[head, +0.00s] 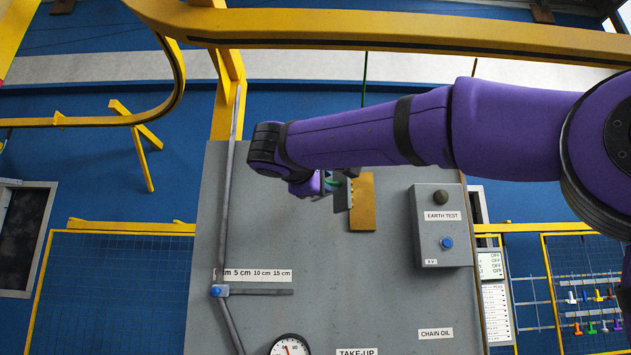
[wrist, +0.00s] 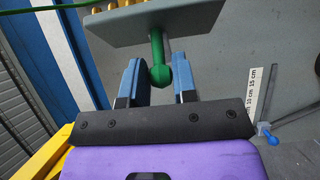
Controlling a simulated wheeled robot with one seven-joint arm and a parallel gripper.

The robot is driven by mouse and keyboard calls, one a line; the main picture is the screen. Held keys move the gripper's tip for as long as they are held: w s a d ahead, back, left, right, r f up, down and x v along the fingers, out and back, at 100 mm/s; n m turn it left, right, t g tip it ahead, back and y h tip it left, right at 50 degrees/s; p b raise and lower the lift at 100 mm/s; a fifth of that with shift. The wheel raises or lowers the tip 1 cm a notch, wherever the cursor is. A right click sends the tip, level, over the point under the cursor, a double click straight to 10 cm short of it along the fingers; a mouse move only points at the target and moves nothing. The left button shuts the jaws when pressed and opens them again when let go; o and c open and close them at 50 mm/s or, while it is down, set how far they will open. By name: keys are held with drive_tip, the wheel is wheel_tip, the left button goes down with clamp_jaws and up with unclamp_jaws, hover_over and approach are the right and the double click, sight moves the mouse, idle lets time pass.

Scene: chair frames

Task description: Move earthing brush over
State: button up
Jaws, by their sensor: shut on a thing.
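The earthing brush shows in the wrist view as a grey block (wrist: 115,25) with a green round-ended handle (wrist: 158,60). My gripper (wrist: 160,75) has its blue fingers on either side of the green knob and is shut on it, though small gaps seem to show there. In the head view my gripper (head: 326,183) is at the upper middle of the grey panel, with the brush's grey block (head: 342,194) just to its right. A brass-coloured plate (head: 362,203) stands right beside the block; I cannot tell whether they touch. Yellow rounded pieces (wrist: 125,5) show behind the block.
The grey panel (head: 310,240) carries an earth test box (head: 441,228) to the right, a scale strip (head: 262,275) with a blue-knobbed lever (head: 219,291) at lower left, and a round gauge (head: 290,347) below. A yellow rail (head: 400,38) crosses above my arm.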

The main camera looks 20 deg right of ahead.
sight(352, 183)
drive_tip(key=shift+d, duration=0.1)
drive_tip(key=shift+s+d, duration=0.1)
drive_tip(key=shift+d, duration=1.9)
drive_tip(key=shift+w+d, duration=0.25)
drive_tip(key=shift+d, duration=0.85)
drive_tip(key=shift+w+d, duration=0.25)
drive_tip(key=shift+d, duration=0.8)
drive_tip(key=shift+w+d, duration=0.1)
drive_tip(key=shift+d, duration=0.05)
drive_tip(key=shift+w+d, duration=0.5)
drive_tip(key=shift+d, duration=0.35)
drive_tip(key=shift+w+d, duration=0.45)
drive_tip(key=shift+d, duration=0.4)
